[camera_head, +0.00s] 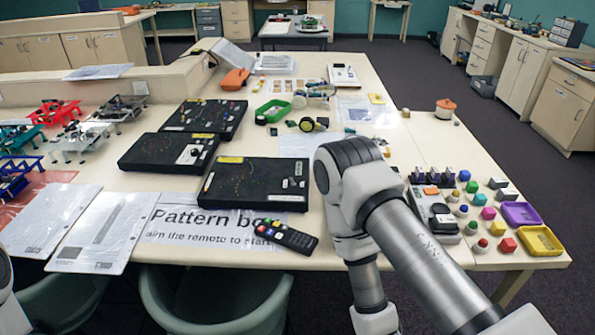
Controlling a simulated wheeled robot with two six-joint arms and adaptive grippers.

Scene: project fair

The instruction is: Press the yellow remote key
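A black remote (287,238) lies face up on the printed "Pattern box" sheet (190,219) near the table's front edge. It is tilted slightly down to the right. Small coloured keys show on its face, but they are too small to tell apart surely, the yellow one included. My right arm comes in from the lower right, bends just right of the remote and runs down out of the picture. Its gripper is out of view. Only a sliver of my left arm shows at the lower left edge, and its gripper is out of view too.
Black pattern boards (259,181) lie behind the remote. Clear-covered panels (103,232) lie to its left. Coloured knobs and a yellow tray (539,240) stand at the right. Green chairs (215,300) sit below the front edge. My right arm hides part of the table.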

